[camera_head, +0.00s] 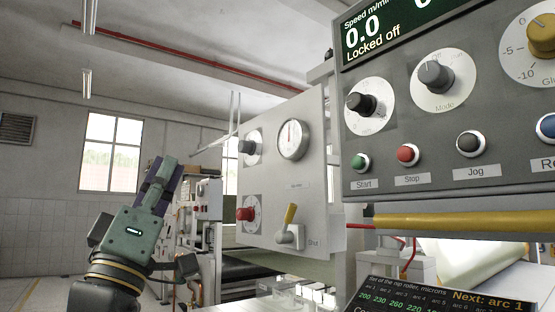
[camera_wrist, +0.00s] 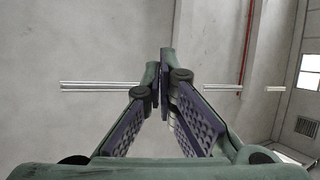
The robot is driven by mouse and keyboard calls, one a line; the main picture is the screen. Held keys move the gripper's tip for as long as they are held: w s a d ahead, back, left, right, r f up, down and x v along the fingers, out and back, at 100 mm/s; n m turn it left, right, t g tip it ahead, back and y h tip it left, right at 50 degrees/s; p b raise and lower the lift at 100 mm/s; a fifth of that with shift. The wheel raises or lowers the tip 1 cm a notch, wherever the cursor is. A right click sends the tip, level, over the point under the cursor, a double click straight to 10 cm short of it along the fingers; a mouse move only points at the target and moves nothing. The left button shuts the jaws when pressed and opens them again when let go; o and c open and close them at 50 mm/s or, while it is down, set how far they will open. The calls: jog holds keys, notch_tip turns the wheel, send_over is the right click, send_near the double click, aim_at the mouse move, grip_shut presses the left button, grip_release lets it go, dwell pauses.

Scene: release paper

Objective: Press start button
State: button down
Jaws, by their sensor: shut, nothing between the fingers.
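The start button (camera_head: 360,162) is a small green push button with a "Start" label under it, at the lower left of the dark control panel (camera_head: 430,130) in the head view. My gripper (camera_head: 165,165) is at the left of the head view, pointing up, well apart from the panel. In the wrist view my gripper (camera_wrist: 165,60) has its two fingers together with nothing between them.
A red stop button (camera_head: 407,154), a black jog button (camera_head: 469,144) and a blue button (camera_head: 547,127) line the panel's lower edge. A grey box (camera_head: 290,180) with knobs and a yellow lever (camera_head: 290,216) stands between my gripper and the panel. The display reads "Locked off".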

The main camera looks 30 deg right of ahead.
aim_at(358, 163)
jog(key=s+d+r+m+g+h, duration=0.1)
jog(key=s+d+m+g+h, duration=0.1)
jog(key=d+g, duration=0.5)
jog(key=s+d+r+m+g+h, duration=0.2)
jog(key=s+d+g, duration=0.3)
jog(key=d, duration=0.6)
jog(key=shift+g+h+p, duration=0.45)
jog(key=shift+g+h, duration=0.45)
jog(key=shift+g, duration=0.2)
jog(key=shift+s+d+r, duration=0.1)
jog(key=shift+d, duration=0.05)
jog(key=d+p, duration=0.1)
jog(key=d, duration=0.7)
jog(key=shift+w+d, duration=0.35)
jog(key=shift+d, duration=0.15)
jog(key=shift+d+p, duration=0.25)
jog(key=shift+p, duration=0.1)
